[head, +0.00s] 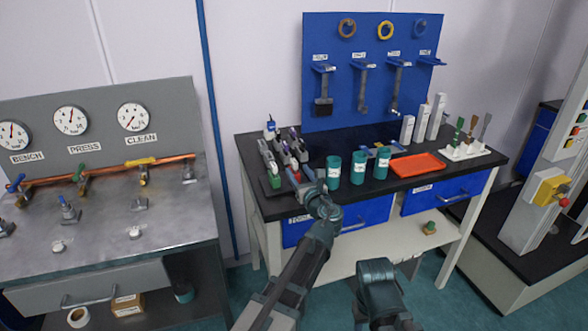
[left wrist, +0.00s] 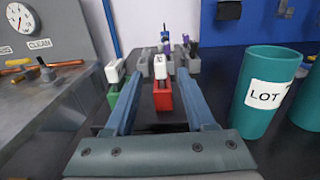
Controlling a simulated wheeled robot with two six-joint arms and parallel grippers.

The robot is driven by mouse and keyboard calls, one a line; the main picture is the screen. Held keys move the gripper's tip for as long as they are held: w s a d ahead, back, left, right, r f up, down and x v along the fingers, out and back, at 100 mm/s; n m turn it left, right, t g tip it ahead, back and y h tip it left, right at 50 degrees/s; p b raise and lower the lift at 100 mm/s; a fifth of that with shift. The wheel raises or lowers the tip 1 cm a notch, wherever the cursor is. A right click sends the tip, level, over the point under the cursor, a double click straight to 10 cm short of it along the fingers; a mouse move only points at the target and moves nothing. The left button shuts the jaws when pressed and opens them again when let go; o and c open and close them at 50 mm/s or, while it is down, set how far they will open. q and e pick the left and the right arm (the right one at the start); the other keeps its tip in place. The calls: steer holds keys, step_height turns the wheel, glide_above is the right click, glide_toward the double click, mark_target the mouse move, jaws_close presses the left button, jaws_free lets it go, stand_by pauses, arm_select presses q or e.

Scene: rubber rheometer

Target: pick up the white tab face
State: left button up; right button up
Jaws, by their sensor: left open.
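Several small clamp-like holders stand at the left end of the black bench. In the left wrist view, a red holder (left wrist: 162,96) carries an upright white tab (left wrist: 160,66) with a dark mark on its face. A green holder with a second white tab (left wrist: 115,72) stands left of it. My left gripper (left wrist: 160,82) is open, its two blue-grey fingers either side of the red holder's line, with nothing visibly gripped. In the head view, my left gripper (head: 308,180) is at the bench's front left.
Teal cups with LOT labels, one close on the right (left wrist: 262,95), stand right of my left gripper. A red tray (head: 418,165) lies farther right. Grey holders (left wrist: 192,60) stand behind. A gauge panel with copper pipe (head: 110,175) is at left.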

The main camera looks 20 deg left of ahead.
mark_target(296, 168)
arm_select(q)
steer(key=x, duration=0.3)
steer(key=shift+w+f, duration=0.15)
steer(key=shift+w, duration=0.1)
steer(key=shift+s, duration=0.1)
jaws_close()
